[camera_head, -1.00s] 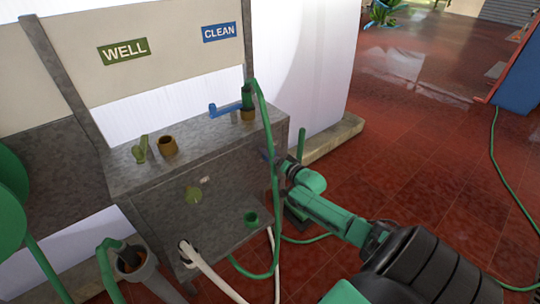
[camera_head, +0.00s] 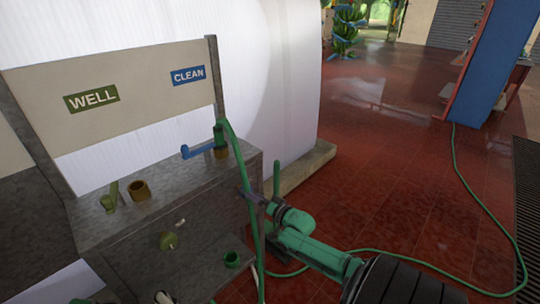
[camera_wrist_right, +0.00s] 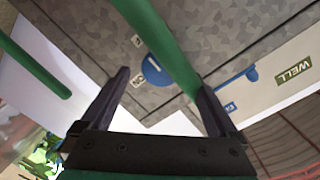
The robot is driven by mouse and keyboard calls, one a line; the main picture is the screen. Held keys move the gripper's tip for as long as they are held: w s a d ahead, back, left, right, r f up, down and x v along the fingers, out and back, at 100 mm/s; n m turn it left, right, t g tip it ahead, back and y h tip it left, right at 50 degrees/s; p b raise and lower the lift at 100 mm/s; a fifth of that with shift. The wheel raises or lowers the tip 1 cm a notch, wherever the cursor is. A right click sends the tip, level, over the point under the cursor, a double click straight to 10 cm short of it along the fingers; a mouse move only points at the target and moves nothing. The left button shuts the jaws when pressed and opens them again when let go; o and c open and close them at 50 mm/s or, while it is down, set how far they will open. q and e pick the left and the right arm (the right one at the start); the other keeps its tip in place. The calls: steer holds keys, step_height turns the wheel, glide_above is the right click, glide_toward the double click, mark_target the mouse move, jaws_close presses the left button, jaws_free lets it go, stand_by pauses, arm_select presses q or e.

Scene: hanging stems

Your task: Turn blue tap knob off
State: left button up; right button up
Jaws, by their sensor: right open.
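The blue tap knob (camera_wrist_right: 152,70) is a round disc on the grey cabinet's end face in the right wrist view, with small white labels beside it. It is hidden in the head view. My right gripper (camera_wrist_right: 162,84) is open, its two dark fingers pointing toward the knob, apart from it. It also shows at the cabinet's right end in the head view (camera_head: 257,202). A green hose (camera_wrist_right: 160,38) crosses in front of the knob, passing between the fingers and partly covering the knob's right side. My left gripper is out of view.
The blue spout (camera_head: 198,150) stands on the cabinet top below the CLEAN sign (camera_head: 188,75). A green rod (camera_wrist_right: 35,68) stands beside the gripper. Red floor (camera_head: 380,190) is open to the right.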

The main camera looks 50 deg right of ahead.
steer(key=s+r+p, duration=0.1)
steer(key=s, duration=0.9)
steer(key=shift+s+a, duration=0.15)
steer(key=shift+r, duration=0.1)
steer(key=s+a+f+n+g+h, duration=0.15)
steer(key=s+f+g, duration=0.3)
steer(key=f, duration=0.65)
steer(key=s+a+f+n+g, duration=0.1)
steer(key=s+f+n+g, duration=0.15)
steer(key=s+f, duration=0.6)
steer(key=s+a+f+n+g+y+p, duration=0.1)
steer(key=s+a+f+n+g, duration=0.7)
steer(key=s+a+f, duration=0.7)
steer(key=s+f, duration=0.3)
steer(key=s, duration=0.1)
steer(key=shift+a+f+g+y, duration=0.2)
steer(key=shift+f+g+y, duration=0.15)
steer(key=shift+f+g, duration=0.05)
